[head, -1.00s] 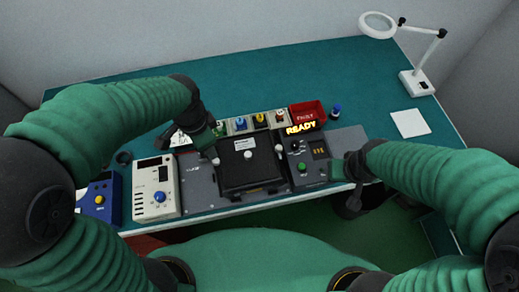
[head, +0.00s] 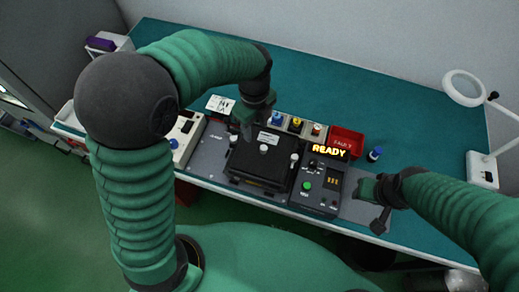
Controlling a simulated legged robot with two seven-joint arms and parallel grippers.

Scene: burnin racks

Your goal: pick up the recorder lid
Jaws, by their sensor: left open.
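The recorder lid appears to be the black square cover (head: 258,168) with a pale label and a white round knob, lying flat on the unit in the middle of the bench. My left gripper (head: 246,128) is open and points down at the lid's back left edge; whether it touches the lid I cannot tell. My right gripper (head: 372,196) is at the bench's front edge, right of the lid and apart from it. Its fingers are too small and dark to read.
A black control box (head: 318,186) with a green button and a lit READY sign (head: 331,150) stands right of the lid. A magnifier lamp (head: 482,170) stands far right. The bench's back is clear.

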